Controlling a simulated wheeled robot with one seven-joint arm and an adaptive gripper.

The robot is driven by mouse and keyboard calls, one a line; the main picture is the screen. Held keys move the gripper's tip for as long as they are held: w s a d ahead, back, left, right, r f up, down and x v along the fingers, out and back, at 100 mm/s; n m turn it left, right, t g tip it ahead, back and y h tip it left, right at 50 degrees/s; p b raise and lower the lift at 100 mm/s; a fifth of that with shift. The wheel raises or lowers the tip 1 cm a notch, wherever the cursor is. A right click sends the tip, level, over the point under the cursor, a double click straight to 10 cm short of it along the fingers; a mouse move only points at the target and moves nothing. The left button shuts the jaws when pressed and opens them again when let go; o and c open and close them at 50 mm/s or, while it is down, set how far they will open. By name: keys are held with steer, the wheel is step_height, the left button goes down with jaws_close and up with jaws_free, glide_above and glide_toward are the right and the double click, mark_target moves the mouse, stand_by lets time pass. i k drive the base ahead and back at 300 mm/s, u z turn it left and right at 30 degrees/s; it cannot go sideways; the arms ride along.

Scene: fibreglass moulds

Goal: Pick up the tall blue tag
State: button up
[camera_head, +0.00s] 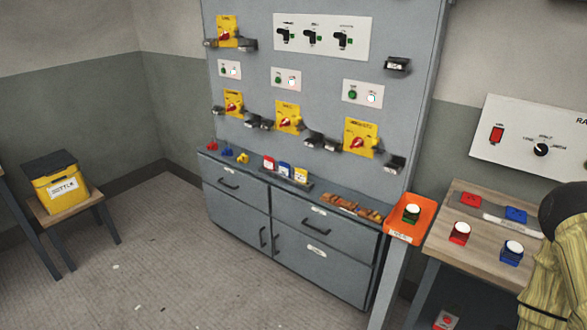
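The tall blue tag (285,170) stands upright in a small dark rack on the grey cabinet top. It is in the middle of a row, between a red tag (269,163) on its left and a yellow tag (300,175) on its right. Its lower end is hidden in the rack, and a pale label shows on its face. My gripper is not in view.
The grey cabinet (312,212) stands below a grey panel with yellow switches. Small padlock-like items (227,151) lie left of the tags, brown pieces (341,201) right. An orange stand (400,237) and wooden table (462,253) are further right. Left floor is mostly clear.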

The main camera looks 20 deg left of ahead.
mark_target(284, 168)
steer(key=u, duration=0.65)
steer(key=i, duration=0.6)
steer(key=u, duration=1.25)
steer(key=i, duration=1.95)
steer(key=z, duration=0.65)
